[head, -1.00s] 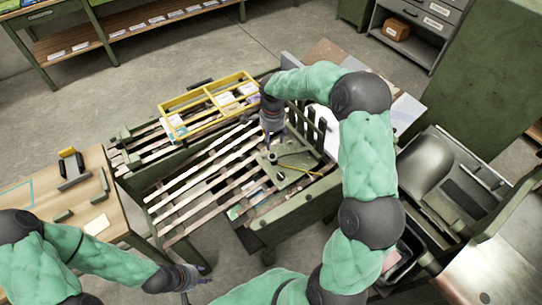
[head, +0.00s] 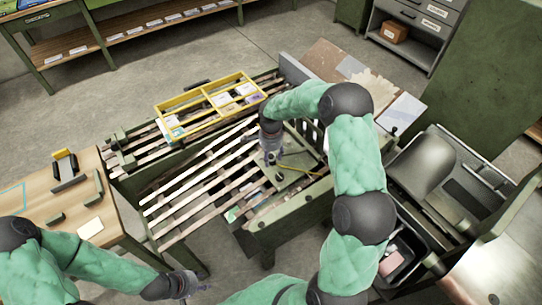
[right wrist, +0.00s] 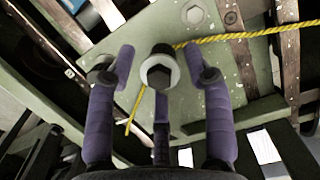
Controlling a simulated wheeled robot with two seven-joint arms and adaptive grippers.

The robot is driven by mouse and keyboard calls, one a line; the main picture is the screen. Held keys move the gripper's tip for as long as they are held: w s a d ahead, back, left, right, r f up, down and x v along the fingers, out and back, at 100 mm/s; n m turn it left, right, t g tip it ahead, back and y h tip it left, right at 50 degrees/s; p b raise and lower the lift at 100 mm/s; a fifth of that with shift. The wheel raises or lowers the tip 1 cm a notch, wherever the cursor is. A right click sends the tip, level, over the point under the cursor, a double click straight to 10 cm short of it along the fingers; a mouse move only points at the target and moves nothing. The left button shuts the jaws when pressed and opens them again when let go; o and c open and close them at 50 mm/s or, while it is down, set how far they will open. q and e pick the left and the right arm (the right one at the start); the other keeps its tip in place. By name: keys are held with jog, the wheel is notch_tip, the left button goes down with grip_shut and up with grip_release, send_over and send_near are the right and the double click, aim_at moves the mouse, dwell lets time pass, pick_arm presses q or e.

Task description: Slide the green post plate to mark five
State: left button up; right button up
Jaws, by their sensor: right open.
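The green post plate (head: 298,160) lies on the slatted bench frame, partly hidden by my right arm in the head view. It fills the middle of the right wrist view (right wrist: 190,100), with a yellow cord across it and a bolt-like post (right wrist: 160,70) standing up from it. My right gripper (right wrist: 160,75) is open, its purple fingers spread around the post; I cannot tell whether they touch it. In the head view this gripper (head: 271,155) is over the plate's left part. My left gripper (head: 198,284) is low at the left, away from the plate; its jaws are unclear. No mark five is readable.
A yellow divided tray (head: 180,101) with cards sits on the slats at the back. A wooden table (head: 75,190) stands left, a black bin (head: 405,255) right. Wooden slats (head: 190,190) left of the plate look clear.

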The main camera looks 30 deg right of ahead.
jog(key=shift+c, duration=0.3)
grip_shut()
jog(key=a, duration=0.4)
jog(key=a+f+b, duration=0.1)
jog(key=a, duration=0.1)
jog(key=shift+s, duration=0.2)
jog(key=shift+o, duration=0.3)
grip_release()
jog(key=shift+d, duration=0.1)
notch_tip(320, 180, up, 12)
